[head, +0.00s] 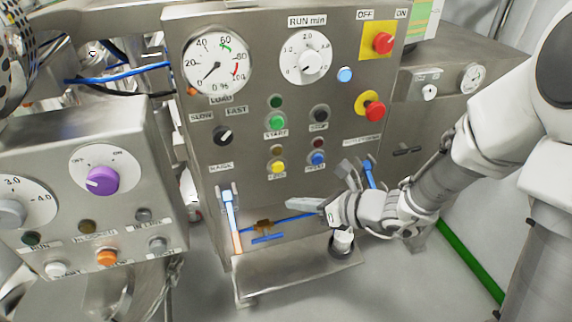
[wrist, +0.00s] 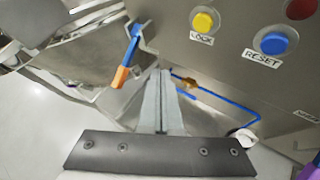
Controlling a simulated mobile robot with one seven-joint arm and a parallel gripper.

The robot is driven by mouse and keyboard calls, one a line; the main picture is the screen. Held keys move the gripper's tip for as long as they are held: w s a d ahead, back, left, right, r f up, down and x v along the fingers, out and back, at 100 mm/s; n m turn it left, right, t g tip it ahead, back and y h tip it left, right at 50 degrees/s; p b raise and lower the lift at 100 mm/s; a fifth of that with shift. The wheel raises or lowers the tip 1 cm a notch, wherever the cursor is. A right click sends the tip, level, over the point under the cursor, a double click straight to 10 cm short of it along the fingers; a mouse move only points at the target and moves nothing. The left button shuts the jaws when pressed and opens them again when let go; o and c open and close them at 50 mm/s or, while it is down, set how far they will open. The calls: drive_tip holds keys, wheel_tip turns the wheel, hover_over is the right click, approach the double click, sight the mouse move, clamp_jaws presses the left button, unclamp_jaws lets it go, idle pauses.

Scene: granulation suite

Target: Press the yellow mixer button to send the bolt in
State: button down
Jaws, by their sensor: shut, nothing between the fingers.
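The yellow button (head: 278,166) sits low on the steel control panel, left of the blue reset button. In the wrist view the yellow button (wrist: 203,20) is at the top, above a label that reads LOCK. My gripper (head: 292,203) is shut and empty, below and slightly right of the yellow button in the head view. In the wrist view its fingers (wrist: 160,74) are together, pointing up the picture, left of and below the button. I cannot make out a bolt for certain; a small brass-coloured fitting (head: 263,224) shows on the panel's lower part.
The blue RESET button (head: 317,158) is beside the yellow one, with green START (head: 275,122) above. Red emergency knobs (head: 375,111) are at the upper right. A blue lever with an orange end (wrist: 127,62) and a steel ledge (head: 300,274) are near my gripper.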

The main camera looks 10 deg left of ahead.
drive_tip(key=shift+w+a+p, duration=0.2)
drive_tip(key=shift+w+a, duration=0.6)
drive_tip(key=shift+w, duration=0.45)
drive_tip(key=shift+w+a+p, duration=0.25)
drive_tip(key=shift+w+a, duration=0.5)
drive_tip(key=shift+w, duration=0.45)
drive_tip(key=shift+w+a+p, duration=0.2)
drive_tip(key=shift+w+a, duration=0.6)
drive_tip(key=shift+w, duration=0.45)
drive_tip(key=shift+w, duration=0.1)
drive_tip(key=shift+w+a, duration=0.2)
drive_tip(key=shift+w, duration=0.05)
drive_tip(key=shift+w+a, duration=0.2)
drive_tip(key=shift+w, duration=0.2)
drive_tip(key=shift+s, duration=0.1)
idle(0.4)
drive_tip(key=shift+s+d+b, duration=0.35)
drive_tip(key=shift+s+d, duration=0.1)
drive_tip(key=shift+s, duration=0.3)
drive_tip(key=shift+s+d+b, duration=0.2)
drive_tip(key=shift+s+d, duration=0.25)
drive_tip(key=shift+s, duration=0.25)
drive_tip(key=shift+s+d+b, duration=0.2)
drive_tip(key=shift+s+d, duration=0.2)
drive_tip(key=shift+s, duration=0.25)
drive_tip(key=shift+s+d+b, duration=0.2)
drive_tip(key=shift+s+d, duration=0.25)
drive_tip(key=shift+s, duration=0.25)
